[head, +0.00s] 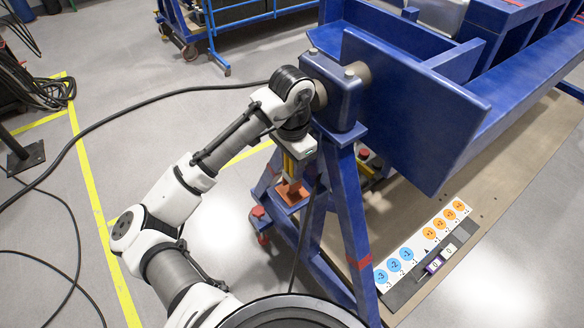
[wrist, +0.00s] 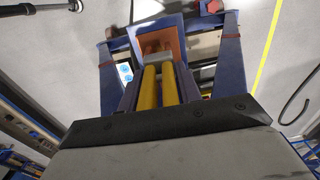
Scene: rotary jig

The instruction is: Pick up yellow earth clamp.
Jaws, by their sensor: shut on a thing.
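The yellow earth clamp (wrist: 147,92) shows in the wrist view as two yellow bars side by side, with a grey block at their far end. My gripper (wrist: 158,85) is shut on it, one dark finger on each side. In the head view the yellow clamp (head: 289,164) shows as a small strip below my wrist, beside the blue stand. An orange-brown plate (head: 292,193) lies just below it; in the wrist view the plate (wrist: 172,32) is beyond the clamp's far end. I cannot tell whether the clamp touches the plate.
The blue stand (head: 345,215) and the large blue jig beam (head: 410,115) are close to the right of my arm. A numbered strip with blue and orange discs (head: 418,246) lies at lower right. A black cable (head: 150,92) crosses the floor. Open floor lies left.

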